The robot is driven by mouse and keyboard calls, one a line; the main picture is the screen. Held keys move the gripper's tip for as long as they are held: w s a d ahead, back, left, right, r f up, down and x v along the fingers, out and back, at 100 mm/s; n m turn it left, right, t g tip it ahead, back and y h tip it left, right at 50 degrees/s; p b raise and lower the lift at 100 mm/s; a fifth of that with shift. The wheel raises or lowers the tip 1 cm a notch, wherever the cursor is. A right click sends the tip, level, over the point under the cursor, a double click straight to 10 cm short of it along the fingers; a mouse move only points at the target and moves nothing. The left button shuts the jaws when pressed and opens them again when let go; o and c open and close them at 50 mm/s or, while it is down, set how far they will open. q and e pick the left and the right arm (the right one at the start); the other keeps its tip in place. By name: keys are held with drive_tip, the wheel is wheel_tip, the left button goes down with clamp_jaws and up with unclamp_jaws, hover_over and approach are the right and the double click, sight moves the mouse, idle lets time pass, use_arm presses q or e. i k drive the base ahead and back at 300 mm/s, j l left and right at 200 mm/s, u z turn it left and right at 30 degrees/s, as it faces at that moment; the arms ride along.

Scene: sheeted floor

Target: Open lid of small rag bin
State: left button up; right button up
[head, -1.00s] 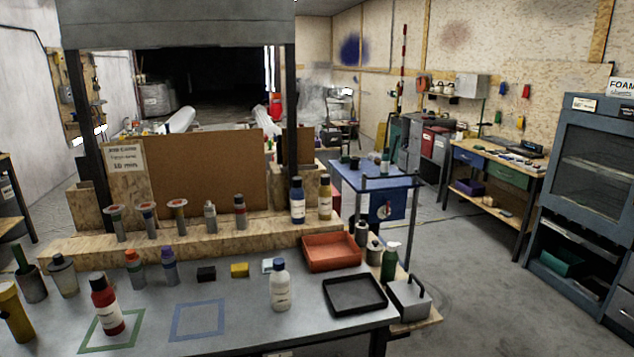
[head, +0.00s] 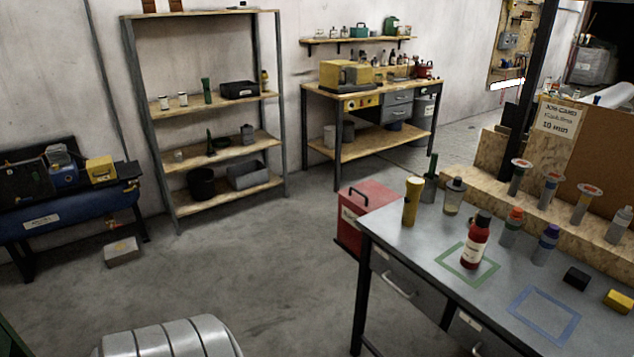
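A red bin (head: 368,212) with a black handle on its closed lid stands on the floor at the left end of the workbench. Its front label is partly hidden and I cannot read it, so I cannot confirm that it is the small rag bin. The bench hides part of its right side. Neither of my grippers shows in the head view.
The grey workbench (head: 412,252) fills the right, with bottles on top. A small box (head: 121,250) lies on open floor. A grey ribbed object (head: 166,340) is at bottom left.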

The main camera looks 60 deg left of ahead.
sight(370, 195)
drive_tip(key=u, duration=1.45)
drive_tip(key=i+j+u, duration=0.1)
drive_tip(key=i+j, duration=0.05)
drive_tip(key=i, duration=0.1)
